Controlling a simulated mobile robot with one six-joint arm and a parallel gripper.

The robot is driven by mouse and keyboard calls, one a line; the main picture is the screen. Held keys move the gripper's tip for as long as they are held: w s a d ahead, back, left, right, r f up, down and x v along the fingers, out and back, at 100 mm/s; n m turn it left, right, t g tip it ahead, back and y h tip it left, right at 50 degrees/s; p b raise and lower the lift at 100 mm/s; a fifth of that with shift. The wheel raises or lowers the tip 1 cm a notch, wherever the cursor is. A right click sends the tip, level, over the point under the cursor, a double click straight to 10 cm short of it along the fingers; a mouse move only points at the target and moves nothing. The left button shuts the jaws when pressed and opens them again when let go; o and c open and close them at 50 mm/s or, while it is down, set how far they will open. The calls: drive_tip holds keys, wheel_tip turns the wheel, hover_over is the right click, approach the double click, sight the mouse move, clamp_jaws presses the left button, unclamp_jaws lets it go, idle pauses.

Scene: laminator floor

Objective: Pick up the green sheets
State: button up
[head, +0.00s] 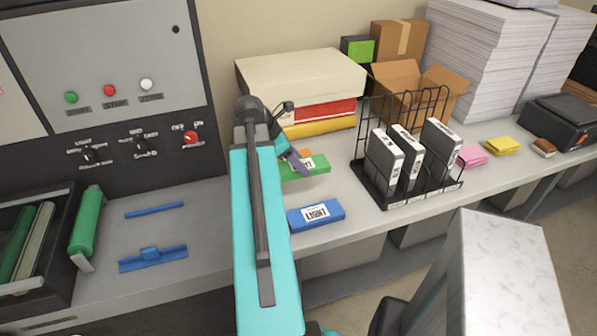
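A flat green pack (318,171) with a white label lies on the grey counter right of the machine panel. I take it for the green sheets. Its left end and part of its label are hidden behind my gripper. My gripper (297,160) reaches down over the left part of the pack, at the end of my teal arm. Whether the fingers touch the pack, and whether they are open or shut, I cannot tell.
A blue pack labelled LIGHT (316,215) lies in front of the green pack. A bit of orange shows behind it. A black wire rack (366,185) with white-labelled binders stands to the right. Stacked boxes (290,75) stand behind. A green roll (86,221) lies far left.

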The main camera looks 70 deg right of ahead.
drive_tip(key=shift+r, duration=1.05)
